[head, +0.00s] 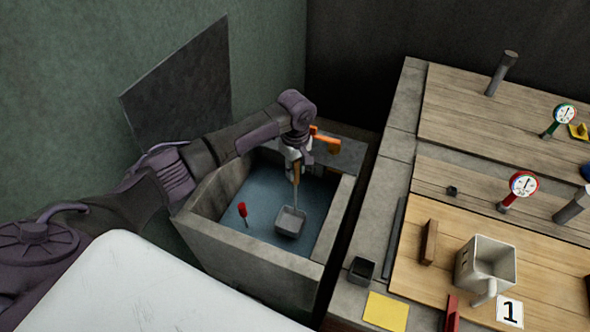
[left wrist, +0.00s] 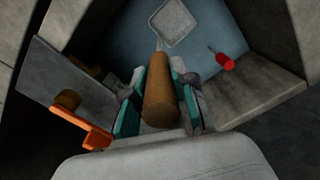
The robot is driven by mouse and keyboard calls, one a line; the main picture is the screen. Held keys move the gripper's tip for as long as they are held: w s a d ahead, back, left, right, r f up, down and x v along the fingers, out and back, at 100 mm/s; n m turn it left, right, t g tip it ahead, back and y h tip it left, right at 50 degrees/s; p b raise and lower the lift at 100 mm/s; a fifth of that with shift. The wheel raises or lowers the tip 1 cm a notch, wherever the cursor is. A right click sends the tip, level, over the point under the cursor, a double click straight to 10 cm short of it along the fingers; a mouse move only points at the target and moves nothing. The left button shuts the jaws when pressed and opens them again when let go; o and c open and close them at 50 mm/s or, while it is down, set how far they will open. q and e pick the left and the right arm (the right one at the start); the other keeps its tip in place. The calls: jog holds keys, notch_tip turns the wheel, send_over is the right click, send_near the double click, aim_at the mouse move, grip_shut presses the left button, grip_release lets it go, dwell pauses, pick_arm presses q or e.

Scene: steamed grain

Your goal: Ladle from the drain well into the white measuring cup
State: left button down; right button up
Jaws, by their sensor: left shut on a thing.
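The drain well is a square grey stone basin (head: 252,255) with a blue-grey floor, left of the wooden counter. My left gripper (head: 296,168) is over the well and shut on the brown wooden handle of the ladle (left wrist: 160,100). The ladle's square grey scoop (head: 290,222) hangs down inside the well; it also shows at the top of the left wrist view. I cannot tell whether the scoop touches the floor or holds anything. The white measuring cup (head: 485,262) stands upright on the wooden counter at the right. My right gripper is not in view.
An orange handle (head: 326,142) is at the well's back edge. The counter bears a brown block (head: 429,242), a small dark box (head: 361,270), a yellow card (head: 385,311), a "1" card (head: 509,311) and a red-rimmed gauge (head: 523,185).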

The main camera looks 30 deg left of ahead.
aim_at(295, 183)
pick_arm(q)
notch_tip(295, 183, down, 7)
jog(key=b, duration=0.8)
jog(key=shift+r, duration=0.1)
jog(key=shift+f, duration=2.2)
